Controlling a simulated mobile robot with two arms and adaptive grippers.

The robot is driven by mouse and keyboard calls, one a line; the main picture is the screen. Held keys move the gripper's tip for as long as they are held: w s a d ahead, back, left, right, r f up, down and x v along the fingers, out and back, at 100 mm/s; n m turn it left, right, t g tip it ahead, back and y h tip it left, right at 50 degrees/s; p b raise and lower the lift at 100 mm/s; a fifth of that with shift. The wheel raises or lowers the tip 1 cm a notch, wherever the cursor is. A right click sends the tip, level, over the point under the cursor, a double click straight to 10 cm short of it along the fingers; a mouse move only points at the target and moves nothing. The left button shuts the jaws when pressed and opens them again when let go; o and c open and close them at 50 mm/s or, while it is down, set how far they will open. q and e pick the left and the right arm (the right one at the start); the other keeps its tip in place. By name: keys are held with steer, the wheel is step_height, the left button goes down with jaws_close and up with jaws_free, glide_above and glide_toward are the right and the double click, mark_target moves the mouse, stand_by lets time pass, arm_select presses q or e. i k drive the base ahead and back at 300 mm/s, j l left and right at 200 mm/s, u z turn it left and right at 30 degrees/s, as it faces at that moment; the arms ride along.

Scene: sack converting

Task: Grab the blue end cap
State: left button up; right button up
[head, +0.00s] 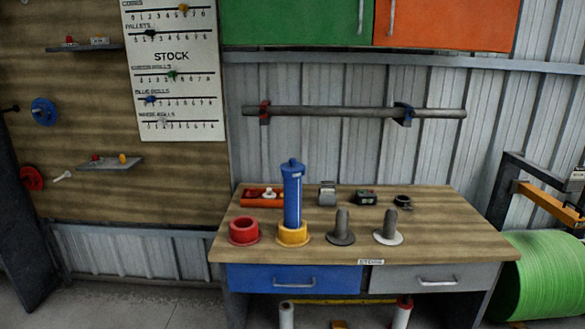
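A round blue disc with a hub (44,112) hangs on the wooden board at the far left; it looks like an end cap. A tall blue cylinder with a small knob on top (292,195) stands upright at a yellow flanged ring (293,234) on the workbench (430,240). I cannot tell for certain which blue part is the end cap. Neither of my grippers is in view.
On the bench are a red flanged ring (244,231), two grey flanged posts (341,229), an orange tray (262,196) and small devices. A red disc (31,178) hangs below the blue one. A green roll (545,275) stands right. Bare bench lies at right.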

mark_target(287, 169)
steer(key=i+l+u, duration=0.1)
steer(key=i+l, duration=0.15)
steer(key=i+l+u, duration=0.1)
steer(key=l, duration=0.35)
steer(key=i+l, duration=0.3)
steer(key=i+l+u, duration=0.15)
steer(key=l, duration=0.35)
steer(key=i+l+u, duration=0.1)
steer(key=i+l, duration=0.15)
steer(key=l, duration=0.15)
